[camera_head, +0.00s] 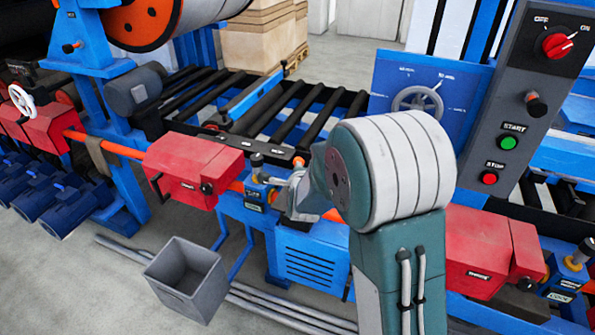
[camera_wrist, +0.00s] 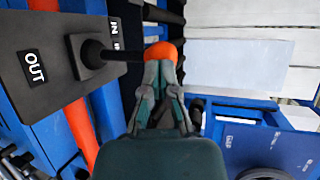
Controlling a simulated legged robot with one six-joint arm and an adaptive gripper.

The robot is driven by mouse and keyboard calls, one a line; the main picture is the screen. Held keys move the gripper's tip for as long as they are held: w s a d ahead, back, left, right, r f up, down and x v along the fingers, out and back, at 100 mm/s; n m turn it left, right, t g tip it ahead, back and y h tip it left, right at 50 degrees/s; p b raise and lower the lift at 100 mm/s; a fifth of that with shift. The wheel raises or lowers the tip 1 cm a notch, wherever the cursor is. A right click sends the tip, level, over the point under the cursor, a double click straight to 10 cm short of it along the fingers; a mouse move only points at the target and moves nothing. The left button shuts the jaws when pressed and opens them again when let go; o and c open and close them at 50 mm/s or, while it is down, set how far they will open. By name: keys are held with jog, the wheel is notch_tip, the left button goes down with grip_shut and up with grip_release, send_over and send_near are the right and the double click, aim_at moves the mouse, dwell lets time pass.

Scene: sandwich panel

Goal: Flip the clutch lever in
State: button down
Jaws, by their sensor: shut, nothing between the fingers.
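The clutch lever shows in the wrist view as a dark rod with an orange ball knob (camera_wrist: 161,50). Its rod comes out of a square black boot (camera_wrist: 86,55) on a dark plate (camera_wrist: 38,78) marked OUT at the left and IN near the top right. The rod points right in the picture. My gripper (camera_wrist: 160,72) is shut and empty, its fingertips close together right at the knob. I cannot tell whether they touch it. In the head view my gripper (camera_head: 297,196) is partly hidden by my arm.
Red covers (camera_head: 195,170) and an orange bar run along the machine's front. The roller bed (camera_head: 290,110) lies behind. A control box (camera_head: 525,90) with a red dial and START and STOP buttons stands at right. A grey bin (camera_head: 187,279) sits on the floor.

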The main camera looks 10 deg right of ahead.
jog(key=shift+w+d+r+m+g+y, duration=0.3)
jog(key=shift+w+d+g, duration=0.4)
jog(key=shift+w, duration=0.1)
jog(key=shift+w+d, duration=0.35)
jog(key=shift+w, duration=0.25)
jog(key=shift+r, duration=0.1)
jog(key=shift+s, duration=0.1)
jog(key=shift+s+a+f, duration=0.35)
jog(key=shift+s+a, duration=0.1)
jog(key=shift+s, duration=0.1)
jog(key=shift+r, duration=0.1)
